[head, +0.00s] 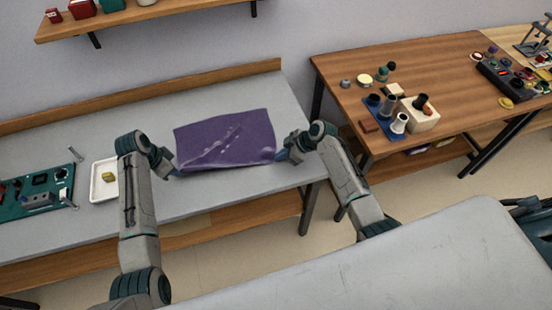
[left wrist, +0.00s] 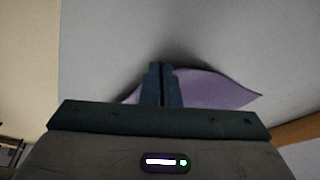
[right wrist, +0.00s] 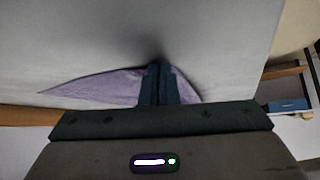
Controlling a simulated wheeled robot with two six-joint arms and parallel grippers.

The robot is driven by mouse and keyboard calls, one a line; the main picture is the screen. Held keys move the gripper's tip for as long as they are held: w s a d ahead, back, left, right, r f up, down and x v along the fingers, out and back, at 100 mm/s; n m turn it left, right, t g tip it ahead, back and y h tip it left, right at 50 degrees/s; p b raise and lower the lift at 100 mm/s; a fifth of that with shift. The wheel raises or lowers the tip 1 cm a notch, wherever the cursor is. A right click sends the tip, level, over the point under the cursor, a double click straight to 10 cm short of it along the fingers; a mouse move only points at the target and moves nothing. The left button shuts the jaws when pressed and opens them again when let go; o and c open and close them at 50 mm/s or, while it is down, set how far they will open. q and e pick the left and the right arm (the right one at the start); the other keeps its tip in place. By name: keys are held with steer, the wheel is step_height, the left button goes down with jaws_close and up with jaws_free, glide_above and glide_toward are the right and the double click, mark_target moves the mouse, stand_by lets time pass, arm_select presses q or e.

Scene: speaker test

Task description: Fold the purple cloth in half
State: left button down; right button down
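The purple cloth (head: 225,138) lies spread on the grey worktop, with creases across its middle. My left gripper (head: 175,172) is at its near left corner. In the left wrist view the left fingers (left wrist: 162,85) are together, with cloth (left wrist: 215,90) showing on both sides of them. My right gripper (head: 279,156) is at the near right corner. In the right wrist view the right fingers (right wrist: 159,85) are also together, with cloth (right wrist: 100,88) on both sides. The fingers hide the pinched edges.
A white tray (head: 96,194) with a yellow piece (head: 108,176) stands left of my left arm. A teal board (head: 20,208) with parts is farther left. A wooden table (head: 350,75) with several items stands at right. Worktop behind the cloth is clear.

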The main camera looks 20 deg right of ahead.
arm_select(q)
steer(key=shift+w, duration=0.1)
arm_select(e)
step_height(320, 180, up, 4)
steer(key=shift+w+f, duration=0.1)
steer(key=shift+r, duration=0.6)
